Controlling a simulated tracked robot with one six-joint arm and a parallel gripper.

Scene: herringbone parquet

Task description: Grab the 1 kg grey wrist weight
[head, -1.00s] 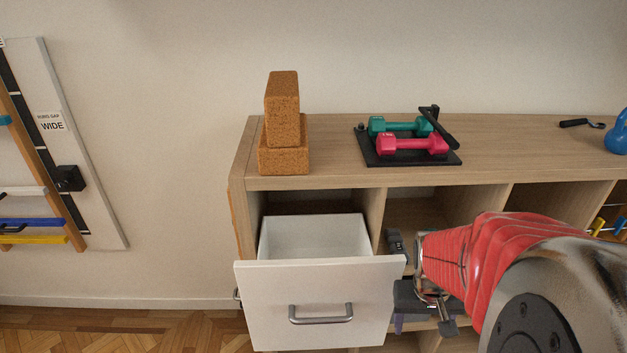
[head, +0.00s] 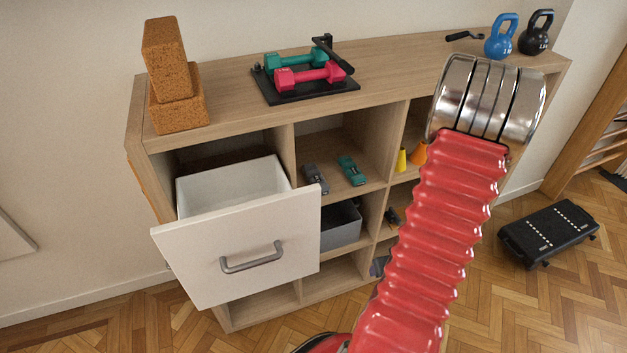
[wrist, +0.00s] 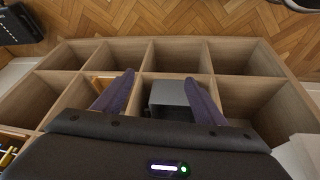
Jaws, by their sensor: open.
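A small dark grey object (head: 314,179), which looks like the grey wrist weight, lies on the middle upper shelf beside the open drawer. A similar teal wrist weight (head: 352,170) lies to its right, a small gap apart. No label can be read on either. My gripper (wrist: 159,76) shows in the wrist view with its two purple-grey fingers spread and nothing held between them. It faces the shelf unit, with a grey box seen beyond the fingers. The grey weight cannot be made out in the wrist view. My gripper is not visible in the head view.
A white drawer (head: 238,244) sticks out left of the weights. A grey bin (head: 340,226) stands in the compartment below. Cork blocks (head: 178,98), dumbbells on a black tray (head: 308,92) and kettlebells (head: 502,37) stand on top. A black step (head: 548,233) is on the floor at right.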

